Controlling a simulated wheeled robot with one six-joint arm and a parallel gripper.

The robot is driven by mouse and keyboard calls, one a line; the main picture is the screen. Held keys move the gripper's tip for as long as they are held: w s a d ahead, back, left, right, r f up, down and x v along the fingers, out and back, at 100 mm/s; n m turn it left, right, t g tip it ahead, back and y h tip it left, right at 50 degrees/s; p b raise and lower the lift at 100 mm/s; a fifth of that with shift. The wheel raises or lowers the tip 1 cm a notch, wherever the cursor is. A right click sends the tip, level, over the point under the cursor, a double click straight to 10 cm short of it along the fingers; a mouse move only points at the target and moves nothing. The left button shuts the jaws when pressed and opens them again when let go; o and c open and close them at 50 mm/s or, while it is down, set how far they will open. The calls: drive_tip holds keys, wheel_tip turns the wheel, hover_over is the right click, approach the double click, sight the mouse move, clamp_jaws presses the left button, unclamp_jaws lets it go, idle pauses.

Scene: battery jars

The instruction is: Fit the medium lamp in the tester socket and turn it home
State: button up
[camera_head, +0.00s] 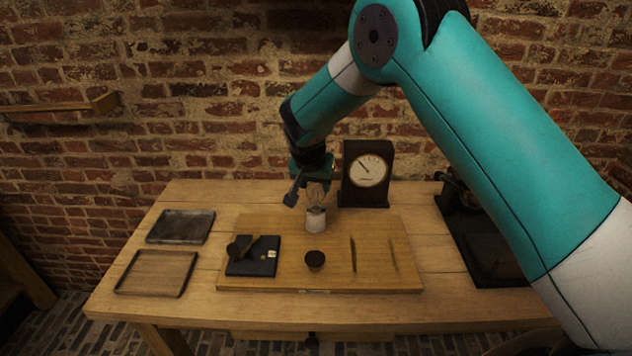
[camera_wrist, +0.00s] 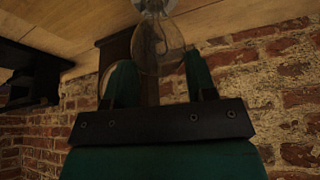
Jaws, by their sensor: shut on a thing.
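The lamp is a clear glass bulb (camera_head: 317,194), upright above the white tester socket (camera_head: 316,221) on the wooden board. My gripper (camera_head: 313,182) is above the socket, shut on the lamp's glass. In the wrist view the glass bulb (camera_wrist: 158,48) sits between the two green fingers of my gripper (camera_wrist: 160,78), with its pale base end toward the socket at the top edge. The lamp's base meets the top of the socket in the head view; I cannot tell how deep it sits or whether it is turned home.
The board (camera_head: 285,284) also carries a black switch box (camera_head: 250,266), a small dark round cup (camera_head: 315,261) and a thin dark strip (camera_head: 353,256). A dial meter (camera_head: 368,172) stands close behind. Two trays lie left; a black apparatus (camera_head: 480,240) stands right.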

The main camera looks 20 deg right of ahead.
drive_tip(key=m+g+h, duration=0.1)
drive_tip(key=m, duration=0.2)
drive_tip(key=shift+m, duration=0.3)
drive_tip(key=shift+w+a, duration=0.1)
drive_tip(key=m+g, duration=0.1)
drive_tip(key=m, duration=0.2)
drive_tip(key=shift+w+a+f+m+h, duration=0.1)
drive_tip(key=shift+m+h, duration=0.2)
drive_tip(key=shift+h, duration=0.1)
drive_tip(key=shift+m+g, duration=0.5)
drive_tip(key=shift+m, duration=0.5)
drive_tip(key=o, duration=1.1)
